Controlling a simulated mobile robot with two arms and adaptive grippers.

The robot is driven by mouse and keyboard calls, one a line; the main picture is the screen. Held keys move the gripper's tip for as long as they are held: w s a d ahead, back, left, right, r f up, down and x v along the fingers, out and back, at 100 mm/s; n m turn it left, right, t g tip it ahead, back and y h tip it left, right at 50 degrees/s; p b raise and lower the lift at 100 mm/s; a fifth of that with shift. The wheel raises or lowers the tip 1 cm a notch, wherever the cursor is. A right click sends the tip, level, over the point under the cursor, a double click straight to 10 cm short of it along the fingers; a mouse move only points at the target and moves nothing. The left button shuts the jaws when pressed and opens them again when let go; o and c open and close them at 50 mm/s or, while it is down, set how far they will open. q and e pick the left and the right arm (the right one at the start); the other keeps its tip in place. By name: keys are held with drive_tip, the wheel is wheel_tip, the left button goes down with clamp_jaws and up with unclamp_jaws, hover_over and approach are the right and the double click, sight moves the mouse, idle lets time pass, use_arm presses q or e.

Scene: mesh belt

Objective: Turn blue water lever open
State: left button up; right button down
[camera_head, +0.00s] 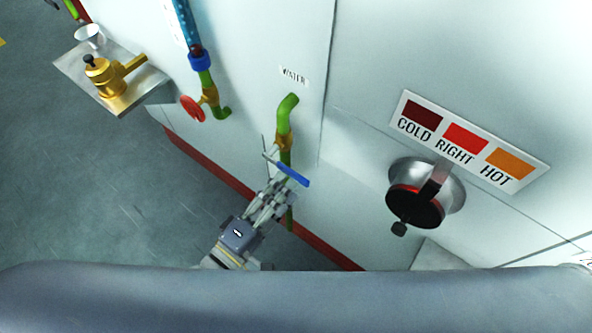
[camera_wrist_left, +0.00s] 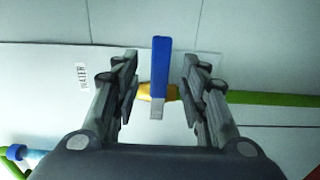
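The blue water lever (camera_head: 291,174) sits on a brass valve (camera_head: 284,141) in a green pipe (camera_head: 285,115) below the WATER label. In the left wrist view the lever (camera_wrist_left: 160,65) stands upright between the two fingers, over the brass valve (camera_wrist_left: 172,92), with a gap on each side. My left gripper (camera_head: 279,186) is at the lever in the head view, and it also shows in the left wrist view (camera_wrist_left: 160,88). It is open. My right gripper is not in view.
A temperature dial (camera_head: 418,192) juts out at right under a COLD RIGHT HOT plate (camera_head: 468,143). A red-handled valve (camera_head: 193,108) is on another pipe at left. A metal shelf (camera_head: 70,66) holds a brass fitting (camera_head: 108,76). Open floor (camera_head: 90,190) lies lower left.

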sight(294, 178)
use_arm(q)
drive_tip(key=p+x, duration=0.1)
drive_tip(key=x, duration=0.4)
drive_tip(key=shift+w+d, duration=0.1)
drive_tip(key=shift+w, duration=0.1)
clamp_jaws()
